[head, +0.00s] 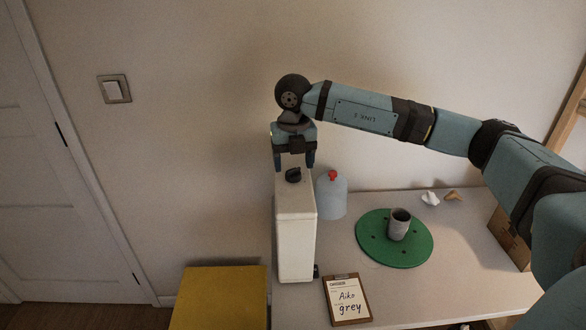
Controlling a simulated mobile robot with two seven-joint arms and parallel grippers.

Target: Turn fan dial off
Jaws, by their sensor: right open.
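The fan dial is a small black knob (293,175) on top of a tall cream-white box (296,235), which I take to be the fan housing. The box stands at the left end of the table. My right gripper (294,160) points down just behind and above the dial, with its two dark fingers apart on either side of the box top. It is open, with nothing seen between the fingers. Whether a finger touches the box cannot be told. The dial's pointer direction is too small to read. My left gripper is not in view.
A translucent bottle with a red cap (332,194) stands close right of the box. A green disc (385,252) bears a grey cup (399,225). A yellow block (219,298) is left; a cardboard box (509,240) is right.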

